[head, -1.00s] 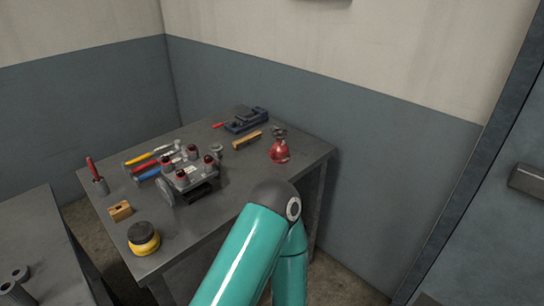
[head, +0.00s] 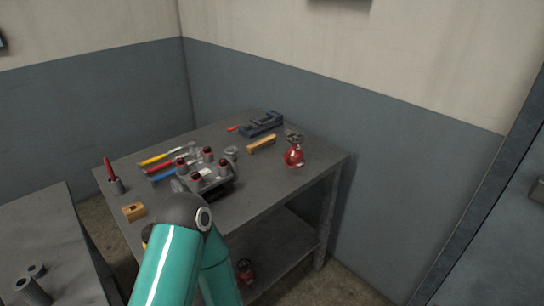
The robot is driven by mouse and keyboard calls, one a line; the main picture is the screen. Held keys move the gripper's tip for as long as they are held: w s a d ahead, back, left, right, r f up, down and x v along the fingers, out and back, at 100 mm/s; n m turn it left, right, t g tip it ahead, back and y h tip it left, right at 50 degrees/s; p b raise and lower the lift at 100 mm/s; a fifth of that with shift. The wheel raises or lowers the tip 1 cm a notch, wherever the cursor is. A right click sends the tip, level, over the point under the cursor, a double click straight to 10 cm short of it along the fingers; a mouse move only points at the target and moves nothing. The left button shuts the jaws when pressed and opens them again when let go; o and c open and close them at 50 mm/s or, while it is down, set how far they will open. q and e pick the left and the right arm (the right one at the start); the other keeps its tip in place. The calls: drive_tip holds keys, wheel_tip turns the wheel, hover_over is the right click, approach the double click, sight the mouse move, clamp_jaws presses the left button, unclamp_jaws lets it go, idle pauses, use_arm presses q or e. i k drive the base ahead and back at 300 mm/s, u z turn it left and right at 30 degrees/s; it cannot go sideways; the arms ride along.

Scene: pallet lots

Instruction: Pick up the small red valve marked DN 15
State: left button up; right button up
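A red valve-like object (head: 293,155) with a dark top stands on the workbench (head: 260,195) near its right edge. I cannot read a DN 15 marking on either one. Neither of my grippers is in view. One of my teal arms rises from the bottom edge, and its elbow hides part of the bench front.
A grey holder (head: 218,186) with several red-capped parts stands mid-bench. Behind are coloured-handled tools (head: 160,168), a wooden-handled brush (head: 261,144) and a blue vise-like tool (head: 262,124). A wooden block (head: 134,211) sits left. Another bench (head: 50,235) stands left; a door (head: 500,230) right.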

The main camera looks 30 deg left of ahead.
sight(294, 159)
drive_tip(key=u, duration=0.1)
drive_tip(key=i, duration=0.85)
